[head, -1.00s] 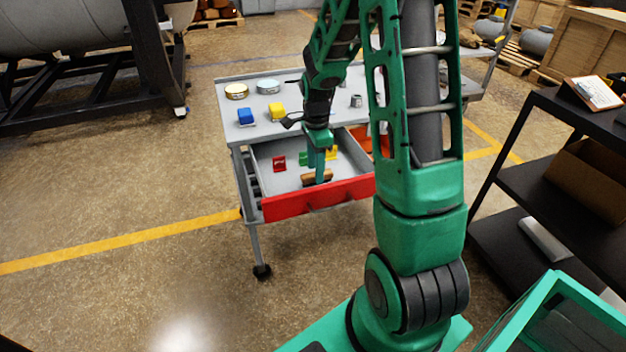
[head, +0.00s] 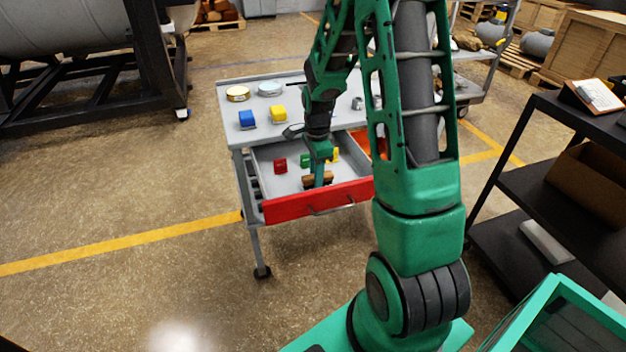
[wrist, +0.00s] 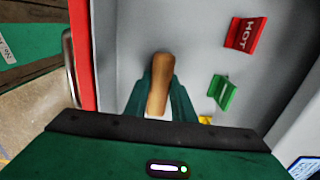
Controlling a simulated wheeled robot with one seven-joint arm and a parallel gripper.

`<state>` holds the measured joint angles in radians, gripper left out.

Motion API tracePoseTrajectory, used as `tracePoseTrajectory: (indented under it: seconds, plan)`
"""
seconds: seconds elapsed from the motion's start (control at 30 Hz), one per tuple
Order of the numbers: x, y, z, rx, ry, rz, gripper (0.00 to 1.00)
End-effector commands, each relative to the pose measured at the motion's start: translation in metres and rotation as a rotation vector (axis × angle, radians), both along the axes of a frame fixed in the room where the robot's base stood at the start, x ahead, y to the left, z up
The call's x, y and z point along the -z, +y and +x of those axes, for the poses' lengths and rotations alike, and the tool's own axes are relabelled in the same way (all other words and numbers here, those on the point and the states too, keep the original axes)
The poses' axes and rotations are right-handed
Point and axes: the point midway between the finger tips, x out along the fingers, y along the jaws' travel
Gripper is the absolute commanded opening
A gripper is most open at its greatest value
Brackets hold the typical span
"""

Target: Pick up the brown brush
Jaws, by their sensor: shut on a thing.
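The brown brush shows as a brown wooden handle (wrist: 159,85) between the green fingers of my gripper (wrist: 160,98) in the wrist view. In the head view the brush (head: 311,181) is a small brown shape inside the open drawer, close to its red front. My gripper (head: 319,176) reaches down into the drawer and is shut on the brush. The lower part of the brush is mostly hidden by the fingers. I cannot tell whether the brush touches the drawer floor.
A black shelf (head: 560,165) stands at right.

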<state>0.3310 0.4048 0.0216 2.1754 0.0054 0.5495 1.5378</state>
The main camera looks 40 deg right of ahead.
Motion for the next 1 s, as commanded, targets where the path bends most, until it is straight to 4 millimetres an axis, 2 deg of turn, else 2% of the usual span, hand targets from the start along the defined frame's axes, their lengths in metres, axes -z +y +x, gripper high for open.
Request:
tracePoseTrajectory:
  seconds: [0.17,0.37,0.4,0.7,0.83,1.0]
  plan:
    - [-0.011,0.000,0.001,0.000,-0.004,-0.001,0.00]
    - [-0.044,0.000,0.001,0.000,-0.006,-0.002,0.00]
    - [-0.048,0.012,-0.002,-0.004,-0.004,0.000,0.00]
    - [-0.086,0.074,-0.019,-0.004,-0.004,-0.001,0.00]
    - [-0.098,0.093,-0.024,-0.004,-0.003,-0.001,0.00]
    - [-0.107,0.108,-0.028,-0.001,-0.001,0.000,0.00]
